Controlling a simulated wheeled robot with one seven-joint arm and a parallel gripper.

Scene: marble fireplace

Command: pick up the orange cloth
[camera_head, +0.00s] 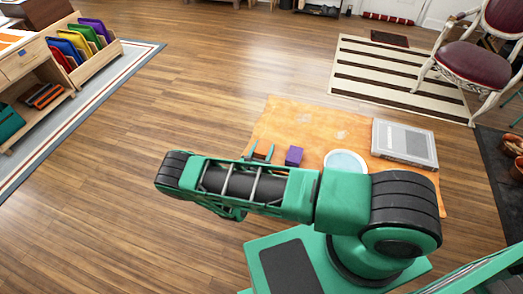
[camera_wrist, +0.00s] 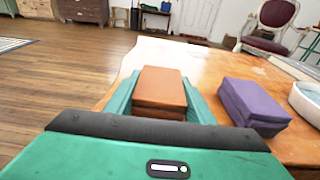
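The orange cloth (camera_wrist: 160,88), a folded brown-orange block, lies between the two green fingers of my gripper (camera_wrist: 162,98) in the wrist view. One finger is on each side of it, with little or no gap visible. Whether they press on it is not clear. The gripper body hides its near lower part. In the head view my gripper (camera_head: 261,152) is over the left part of the orange-topped table (camera_head: 310,118), fingers apart; the cloth is hard to make out there. Whether it rests on the table or is lifted cannot be told.
A folded purple cloth (camera_wrist: 254,104) lies just right of my gripper, and also shows in the head view (camera_head: 294,156). A round pale dish (camera_head: 346,160) and a grey book (camera_head: 404,142) are farther right. A chair (camera_head: 480,50) stands beyond.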

